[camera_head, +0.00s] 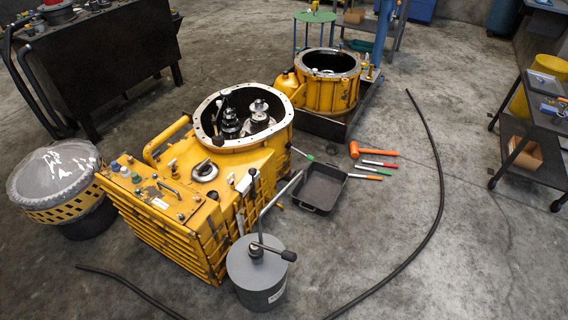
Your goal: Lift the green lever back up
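The green lever (309,157) looks like a thin rod with a green end, sticking out to the right from the side of the yellow transmission housing (228,172). It slopes slightly downward, and its green end is low, above or near the floor behind the black tray; I cannot tell whether it touches anything. Neither of my grippers is in the head view.
A black tray (320,188), an orange mallet (374,150) and coloured-handled tools (379,164) lie right of the housing. A grey canister (257,275) stands in front. A black hose (437,170) curves over open floor. A dark cart (535,130) stands far right.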

